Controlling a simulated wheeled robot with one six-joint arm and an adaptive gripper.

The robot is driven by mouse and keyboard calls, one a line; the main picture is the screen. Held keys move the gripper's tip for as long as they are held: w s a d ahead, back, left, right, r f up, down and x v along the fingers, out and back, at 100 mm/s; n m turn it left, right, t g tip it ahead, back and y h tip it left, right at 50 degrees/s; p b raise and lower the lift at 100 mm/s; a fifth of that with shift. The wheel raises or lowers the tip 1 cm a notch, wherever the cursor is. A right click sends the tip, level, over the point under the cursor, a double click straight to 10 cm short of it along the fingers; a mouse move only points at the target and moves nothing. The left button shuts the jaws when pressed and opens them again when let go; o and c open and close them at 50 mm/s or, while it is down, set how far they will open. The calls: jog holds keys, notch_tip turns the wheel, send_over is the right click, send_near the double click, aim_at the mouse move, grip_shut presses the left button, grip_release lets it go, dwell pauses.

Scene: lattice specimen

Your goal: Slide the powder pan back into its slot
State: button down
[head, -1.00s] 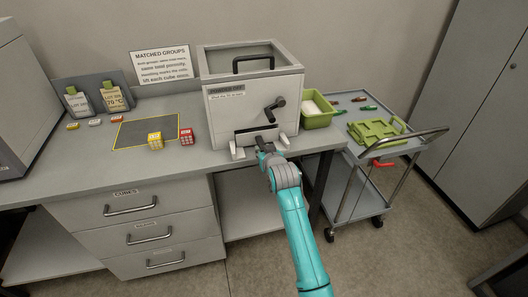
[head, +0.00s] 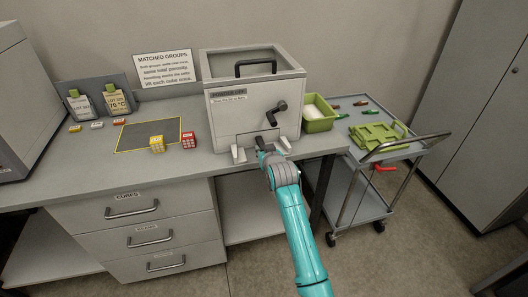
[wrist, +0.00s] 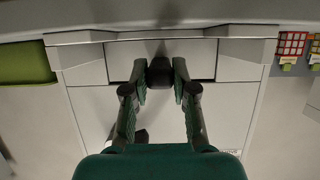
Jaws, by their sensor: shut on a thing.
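The powder pan (head: 247,142) sits low in the front of the grey powder box (head: 230,113), between two small light brackets. Its front panel (wrist: 125,62) looks nearly level with the box face in the wrist view, with thin dark lines along its edges. My gripper (head: 264,147) is at the pan front. In the wrist view my gripper (wrist: 160,78) is shut on the pan's dark handle (wrist: 159,68), a finger on each side. The inside of the pan is hidden.
A dark crank (head: 276,109) juts from the box front above my gripper. A green bin (head: 319,113) stands to its right, and a cart (head: 360,200) beyond.

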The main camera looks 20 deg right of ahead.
jog(key=shift+c, duration=1.8)
grip_release()
jog(key=shift+v, duration=2.45)
jog(key=shift+s, duration=0.1)
jog(key=v, duration=1.2)
